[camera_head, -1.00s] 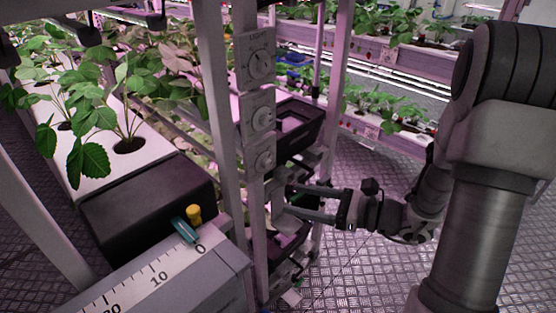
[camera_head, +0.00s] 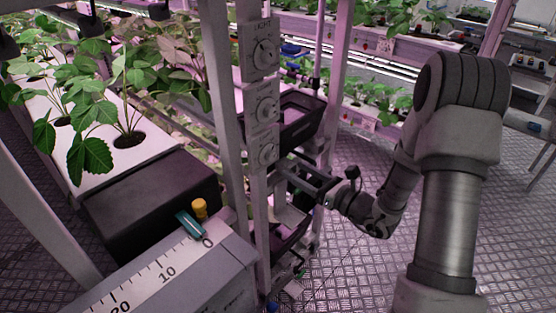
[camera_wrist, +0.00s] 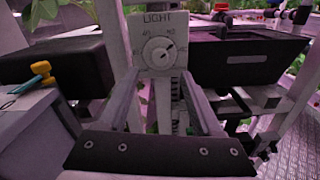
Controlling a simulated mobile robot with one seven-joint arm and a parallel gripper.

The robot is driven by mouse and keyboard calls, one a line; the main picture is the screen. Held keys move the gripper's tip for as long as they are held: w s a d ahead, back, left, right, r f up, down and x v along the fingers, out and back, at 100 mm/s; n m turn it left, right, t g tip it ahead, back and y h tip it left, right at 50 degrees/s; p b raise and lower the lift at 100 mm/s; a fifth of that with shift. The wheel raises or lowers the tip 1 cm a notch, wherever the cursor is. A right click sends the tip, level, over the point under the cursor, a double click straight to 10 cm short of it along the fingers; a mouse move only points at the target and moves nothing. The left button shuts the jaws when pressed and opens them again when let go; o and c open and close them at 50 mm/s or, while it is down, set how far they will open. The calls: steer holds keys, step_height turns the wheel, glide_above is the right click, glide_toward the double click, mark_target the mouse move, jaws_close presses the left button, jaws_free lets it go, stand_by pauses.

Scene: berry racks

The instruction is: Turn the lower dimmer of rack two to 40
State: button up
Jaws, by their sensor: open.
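Three square plates with round dials sit one above another on a grey post: an upper dial (camera_head: 265,52), a middle dial (camera_head: 267,109) and a lowest dial (camera_head: 267,153). My gripper (camera_head: 279,173) is open and empty, its fingers reaching left just under the lowest dial. In the wrist view a plate headed LIGHT carries a round dial (camera_wrist: 159,51) with number marks around it; its pointer leans up and right. It appears to be the lowest dial. My gripper (camera_wrist: 157,86) spans below it there, with no finger visibly on the knob.
A black tray (camera_head: 302,122) stands behind the post. At left are a dark box (camera_head: 150,205), a ruler-marked grey box (camera_head: 200,270) with a teal and yellow slider (camera_head: 190,222), and a white plant trough (camera_head: 160,147). Free metal floor lies at right.

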mark_target(273, 158)
steer(key=x, duration=0.7)
steer(key=shift+w+a, duration=0.2)
jaws_close()
